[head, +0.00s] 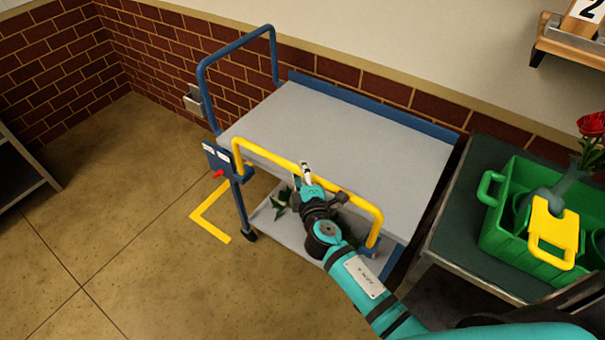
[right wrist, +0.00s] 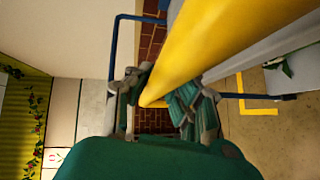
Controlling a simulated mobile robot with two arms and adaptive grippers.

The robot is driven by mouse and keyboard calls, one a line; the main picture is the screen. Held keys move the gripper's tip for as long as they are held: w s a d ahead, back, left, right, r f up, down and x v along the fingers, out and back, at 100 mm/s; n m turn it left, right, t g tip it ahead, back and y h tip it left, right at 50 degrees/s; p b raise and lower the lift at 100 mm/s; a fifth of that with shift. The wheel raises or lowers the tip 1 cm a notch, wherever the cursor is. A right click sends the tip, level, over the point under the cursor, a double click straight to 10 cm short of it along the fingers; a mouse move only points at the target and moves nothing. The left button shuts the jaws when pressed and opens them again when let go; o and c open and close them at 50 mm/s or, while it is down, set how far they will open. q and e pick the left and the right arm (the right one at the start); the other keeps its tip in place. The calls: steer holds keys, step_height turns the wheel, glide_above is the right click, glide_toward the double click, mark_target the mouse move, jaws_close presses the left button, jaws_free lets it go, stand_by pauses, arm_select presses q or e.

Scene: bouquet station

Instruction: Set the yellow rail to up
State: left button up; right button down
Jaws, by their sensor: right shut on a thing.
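The yellow rail (head: 270,153) runs along the near long edge of the blue-framed cart (head: 345,130), with its ends bent down toward the frame. Its bar looks near or a little above deck height; the exact height is hard to tell. My right gripper (head: 306,176) is shut on the rail around the middle of its bar. In the right wrist view the rail (right wrist: 215,42) passes between the fingers of the gripper (right wrist: 165,98). A blue plate with a red knob (head: 217,173) is at the rail's left end. My left gripper is not in view.
The grey deck is bare. Green leaves (head: 281,208) lie on the lower shelf. A green crate (head: 496,233) with a yellow-handled item (head: 553,232) and a red flower stands on a table at right.

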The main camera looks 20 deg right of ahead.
steer(key=shift+w+r, duration=0.2)
steer(key=shift+r, duration=0.3)
steer(key=c, duration=1.3)
jaws_free()
steer(key=shift+c, duration=0.2)
steer(key=shift+o, duration=0.9)
steer(key=shift+s, duration=0.1)
steer(key=shift+f, duration=0.15)
steer(key=shift+s, duration=0.1)
steer(key=s+a+r, duration=0.1)
steer(key=s, duration=1)
steer(key=shift+s+a+r, duration=0.15)
steer(key=shift+s+r, duration=0.2)
steer(key=shift+s, duration=0.05)
